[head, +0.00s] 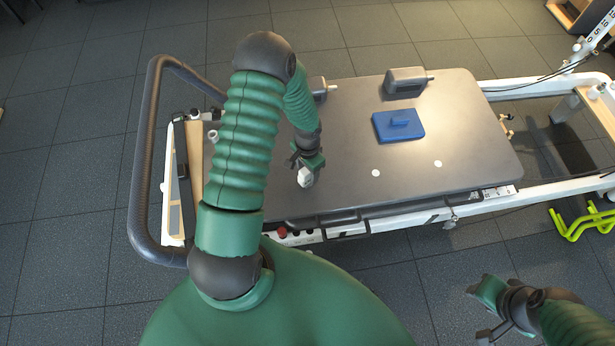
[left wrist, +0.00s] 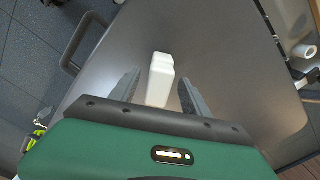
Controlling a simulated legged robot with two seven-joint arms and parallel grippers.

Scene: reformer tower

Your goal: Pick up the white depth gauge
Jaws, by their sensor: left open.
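The white depth gauge (head: 306,179) is a small white block near the left end of the dark grey tabletop. In the left wrist view the gauge (left wrist: 160,78) lies between the two dark fingers, with a gap on each side. My left gripper (head: 304,168) is open and reaches down over the gauge. The same gripper (left wrist: 158,92) shows at close range in the left wrist view. My right gripper (head: 490,312) hangs at the lower right, away from the tabletop; its jaw gap is unclear.
The grey tabletop (head: 340,190) has a blue block (head: 398,125) and a dark grey device (head: 405,82) farther right. Another dark device (head: 320,88) is partly hidden by my left arm. A black curved rail (head: 140,150) stands at the left.

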